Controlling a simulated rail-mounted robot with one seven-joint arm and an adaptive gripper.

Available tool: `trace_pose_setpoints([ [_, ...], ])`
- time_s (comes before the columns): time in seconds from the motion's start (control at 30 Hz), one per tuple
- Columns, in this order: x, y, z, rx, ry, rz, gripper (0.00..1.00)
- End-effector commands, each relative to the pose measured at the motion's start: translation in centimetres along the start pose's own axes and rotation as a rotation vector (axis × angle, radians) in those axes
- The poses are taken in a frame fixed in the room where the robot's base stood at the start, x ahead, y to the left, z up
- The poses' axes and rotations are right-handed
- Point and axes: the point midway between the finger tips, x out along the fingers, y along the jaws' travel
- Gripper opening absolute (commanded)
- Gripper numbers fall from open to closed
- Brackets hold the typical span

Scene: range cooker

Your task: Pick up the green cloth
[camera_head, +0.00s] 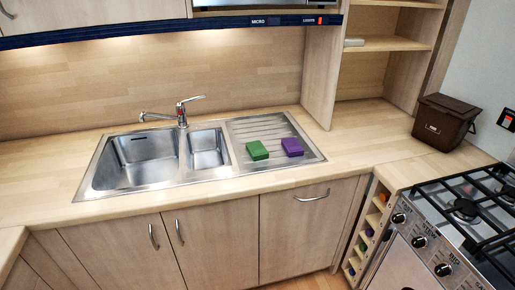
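The green cloth (257,150) looks like a small folded green block. It lies flat on the ribbed metal drainboard (245,127), right of the smaller sink basin. A similar purple cloth (293,147) lies just to its right, with a narrow gap between them. My gripper is not in this view, so its position and state are not shown.
A large basin (147,158) and a small basin (207,148) are left of the drainboard, with a tap (182,110) behind. A brown bin (443,122) stands on the right counter near the gas hob (467,210). A wooden side panel (321,65) rises behind the drainboard's right end.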

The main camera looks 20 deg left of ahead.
Motion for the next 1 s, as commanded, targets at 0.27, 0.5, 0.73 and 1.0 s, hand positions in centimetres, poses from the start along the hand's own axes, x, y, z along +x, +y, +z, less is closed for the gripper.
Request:
trace_pose_setpoints([
  [0.27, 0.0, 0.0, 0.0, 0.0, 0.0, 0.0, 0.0],
  [0.5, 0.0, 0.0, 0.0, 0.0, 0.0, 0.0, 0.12],
  [0.73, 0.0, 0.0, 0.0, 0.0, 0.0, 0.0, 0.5],
  [1.0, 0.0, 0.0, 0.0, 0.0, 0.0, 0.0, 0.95],
])
